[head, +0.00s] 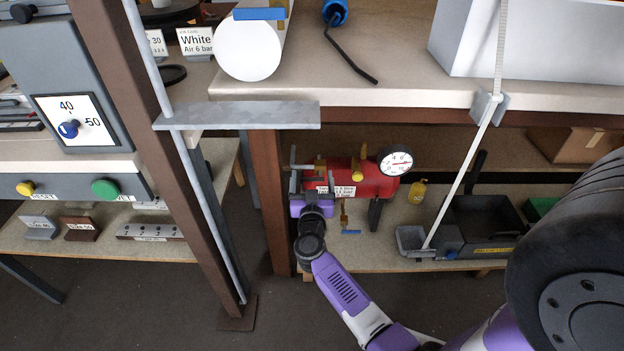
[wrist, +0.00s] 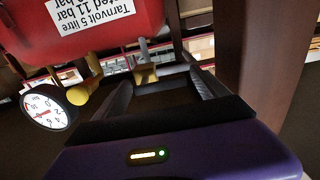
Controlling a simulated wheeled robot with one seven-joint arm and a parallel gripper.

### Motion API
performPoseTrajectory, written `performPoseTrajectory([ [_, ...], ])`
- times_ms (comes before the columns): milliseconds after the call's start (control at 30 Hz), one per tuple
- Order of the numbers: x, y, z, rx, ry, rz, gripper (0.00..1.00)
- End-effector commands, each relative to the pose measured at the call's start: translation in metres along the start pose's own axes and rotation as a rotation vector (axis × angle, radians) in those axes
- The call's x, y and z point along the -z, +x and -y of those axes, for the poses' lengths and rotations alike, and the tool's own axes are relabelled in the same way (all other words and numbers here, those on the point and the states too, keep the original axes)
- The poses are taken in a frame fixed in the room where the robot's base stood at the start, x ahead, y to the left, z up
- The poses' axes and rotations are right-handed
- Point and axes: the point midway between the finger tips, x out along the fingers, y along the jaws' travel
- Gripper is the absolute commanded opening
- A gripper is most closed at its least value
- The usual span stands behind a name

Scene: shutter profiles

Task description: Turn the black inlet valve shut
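The red air tank (head: 372,180) lies on the lower shelf with a white label on its front. It also fills the upper left of the wrist view (wrist: 90,15). My gripper (wrist: 163,78) is at the tank's left end in the head view, its two dark fingers apart with a gap between them. A brass fitting (wrist: 146,73) with a pale grey piece above it shows beyond the gap, and I see no contact. I cannot make out a black valve handle. A brass valve with a blue handle (head: 350,232) hangs below the tank.
A pressure gauge (head: 396,161) is at the tank's right end. A brown post (head: 270,200) stands close left of my gripper. The workbench top (head: 380,70) overhangs the shelf.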

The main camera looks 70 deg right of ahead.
Motion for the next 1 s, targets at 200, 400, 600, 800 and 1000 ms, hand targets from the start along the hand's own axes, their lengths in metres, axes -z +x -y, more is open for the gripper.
performPoseTrajectory([
  [200, 0.0, 0.0, 0.0, 0.0, 0.0, 0.0, 0.38],
  [400, 0.001, 0.0, 0.0, 0.0, 0.004, 0.0, 0.25],
  [600, 0.003, -0.001, 0.0, 0.001, 0.049, 0.0, 0.25],
  [800, 0.008, -0.001, 0.0, 0.001, 0.167, 0.0, 0.25],
  [1000, 0.012, -0.001, -0.002, 0.001, 0.344, 0.0, 0.25],
])
